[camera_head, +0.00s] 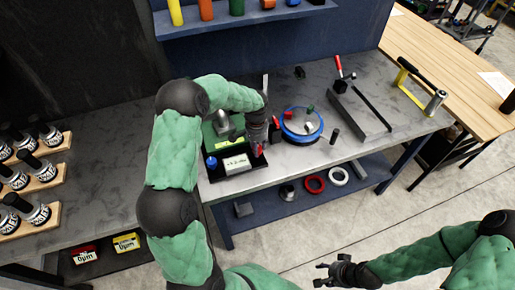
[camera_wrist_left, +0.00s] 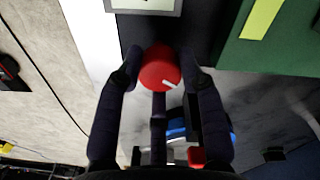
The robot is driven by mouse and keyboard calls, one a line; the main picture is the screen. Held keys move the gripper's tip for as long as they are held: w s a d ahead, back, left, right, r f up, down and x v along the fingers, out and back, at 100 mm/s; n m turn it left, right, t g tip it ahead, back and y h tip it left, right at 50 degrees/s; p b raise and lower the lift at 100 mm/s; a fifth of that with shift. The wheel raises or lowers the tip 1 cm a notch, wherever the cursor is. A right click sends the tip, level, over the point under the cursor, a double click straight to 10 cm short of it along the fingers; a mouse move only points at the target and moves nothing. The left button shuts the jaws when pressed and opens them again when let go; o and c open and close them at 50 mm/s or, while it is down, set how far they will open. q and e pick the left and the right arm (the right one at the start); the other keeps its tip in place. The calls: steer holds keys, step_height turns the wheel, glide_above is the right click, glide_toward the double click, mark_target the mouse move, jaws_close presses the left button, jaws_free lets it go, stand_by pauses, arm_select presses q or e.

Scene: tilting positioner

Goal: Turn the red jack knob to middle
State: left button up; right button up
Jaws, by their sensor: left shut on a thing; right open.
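The red jack knob (camera_wrist_left: 160,68) is round with a white pointer line, and in the left wrist view the line points toward the lower right. My left gripper (camera_wrist_left: 161,75) is shut on the knob, with a finger on each side of it. In the head view the knob is a small red spot (camera_head: 259,150) at the front right of the positioner's dark base (camera_head: 222,174), partly hidden by my left gripper (camera_head: 258,146). My right gripper (camera_head: 332,272) is open and empty, low in front of the bench.
A blue-rimmed round turntable (camera_head: 285,130) stands right of the positioner. A grey channel (camera_head: 358,118) lies further right on the bench (camera_head: 395,88). Wooden racks with dark-topped cylinders (camera_head: 50,165) stand at the left. Rings (camera_head: 315,184) lie on the lower shelf.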

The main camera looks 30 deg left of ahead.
arm_select(q)
steer(key=n+b, duration=0.1)
steer(key=n, duration=0.5)
steer(key=shift+s, duration=0.1)
steer(key=shift+n+b, duration=0.3)
stand_by(0.3)
steer(key=o, duration=1.1)
steer(key=shift+o, duration=0.2)
steer(key=shift+r, duration=0.1)
step_height(320, 180, up, 12)
steer(key=shift+s+a+f, duration=0.1)
steer(key=shift+s+f, duration=0.05)
steer(key=shift+f, duration=0.05)
